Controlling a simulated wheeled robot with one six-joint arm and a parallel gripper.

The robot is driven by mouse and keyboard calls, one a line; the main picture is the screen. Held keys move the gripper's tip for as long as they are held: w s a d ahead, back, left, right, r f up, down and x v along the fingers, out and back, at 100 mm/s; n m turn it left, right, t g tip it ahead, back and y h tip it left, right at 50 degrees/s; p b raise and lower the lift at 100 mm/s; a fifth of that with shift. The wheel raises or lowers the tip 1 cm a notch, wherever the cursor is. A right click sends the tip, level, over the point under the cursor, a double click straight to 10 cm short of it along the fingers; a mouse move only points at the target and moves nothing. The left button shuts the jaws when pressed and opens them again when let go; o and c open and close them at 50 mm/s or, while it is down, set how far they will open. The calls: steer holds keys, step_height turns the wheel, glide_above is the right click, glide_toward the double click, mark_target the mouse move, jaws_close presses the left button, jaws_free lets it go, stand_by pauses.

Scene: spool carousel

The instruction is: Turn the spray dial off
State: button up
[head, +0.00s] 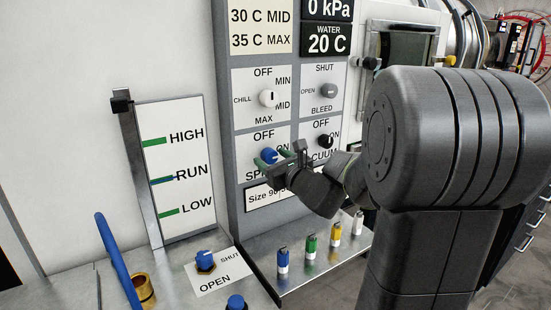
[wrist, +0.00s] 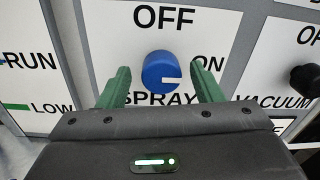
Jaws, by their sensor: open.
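The blue spray dial (wrist: 161,70) sits on a white panel plate, with OFF above it, ON to its right and SPRAY below. Its white mark points right, toward the ON side. In the head view the dial (head: 268,155) is partly covered by my gripper (head: 274,160). In the wrist view the green fingers of my gripper (wrist: 160,78) stand apart, one on each side of the dial. A gap shows between each finger and the dial, so it is not gripped. How far the fingertips are from the plate is hard to tell.
A black vacuum knob (wrist: 306,77) is right of the spray dial. The chill knob (head: 268,98) and bleed knob (head: 328,91) are above. Several small coloured bottles (head: 309,243) stand on the metal ledge below. A blue shut/open valve (head: 206,260) is at lower left.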

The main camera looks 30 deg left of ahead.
steer(key=shift+w+a, duration=0.15)
steer(key=shift+a, duration=0.05)
steer(key=shift+c, duration=0.4)
steer(key=c, duration=0.9)
